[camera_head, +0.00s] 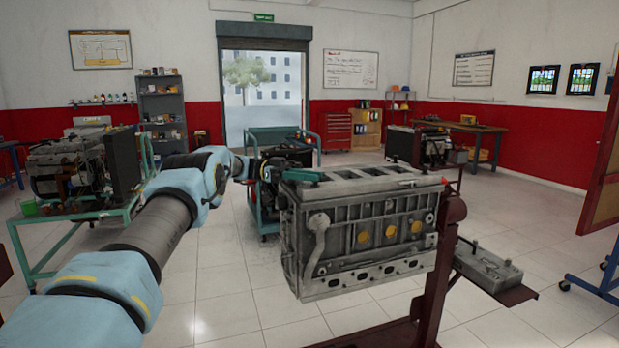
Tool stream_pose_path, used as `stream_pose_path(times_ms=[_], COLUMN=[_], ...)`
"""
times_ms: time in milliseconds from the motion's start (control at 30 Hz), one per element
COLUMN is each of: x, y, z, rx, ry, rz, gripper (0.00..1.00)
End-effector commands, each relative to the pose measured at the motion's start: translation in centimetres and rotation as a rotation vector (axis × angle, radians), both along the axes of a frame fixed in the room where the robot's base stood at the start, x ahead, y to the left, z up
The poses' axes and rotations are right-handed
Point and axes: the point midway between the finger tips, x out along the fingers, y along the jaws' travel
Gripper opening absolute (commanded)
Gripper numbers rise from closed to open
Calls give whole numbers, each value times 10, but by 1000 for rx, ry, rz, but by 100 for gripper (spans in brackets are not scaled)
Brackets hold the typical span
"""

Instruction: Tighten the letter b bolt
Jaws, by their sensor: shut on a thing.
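A grey engine block (365,235) hangs on a dark red stand in the middle of the view. My arm reaches in from the lower left, and my gripper (275,172) is at the block's upper left end. It is small and dark there, and its fingers are hard to make out. It appears shut on a teal tool (304,175), which lies along the block's top left edge. I cannot tell whether the tool touches the block. No lettered bolt can be made out at this size.
The dark red stand post (440,250) rises at the block's right end, with a grey metal part (488,268) on a low shelf beside it. A teal cart (270,205) stands behind the block. A green-framed table (75,230) with another engine is at the left.

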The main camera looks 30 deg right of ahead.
Motion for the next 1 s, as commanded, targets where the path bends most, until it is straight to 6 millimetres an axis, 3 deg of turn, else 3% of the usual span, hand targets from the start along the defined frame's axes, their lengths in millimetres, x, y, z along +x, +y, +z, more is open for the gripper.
stream_pose_path(times_ms=[333,367,633,1000], x=[-1,-1,-1,-2], y=[-2,-2,-1,-2], z=[4,4,2,1], rx=[-6,-6,-4,-2], ry=[0,0,0,-1], rz=[-4,-4,-2,-1], gripper=[0,25,54,54])
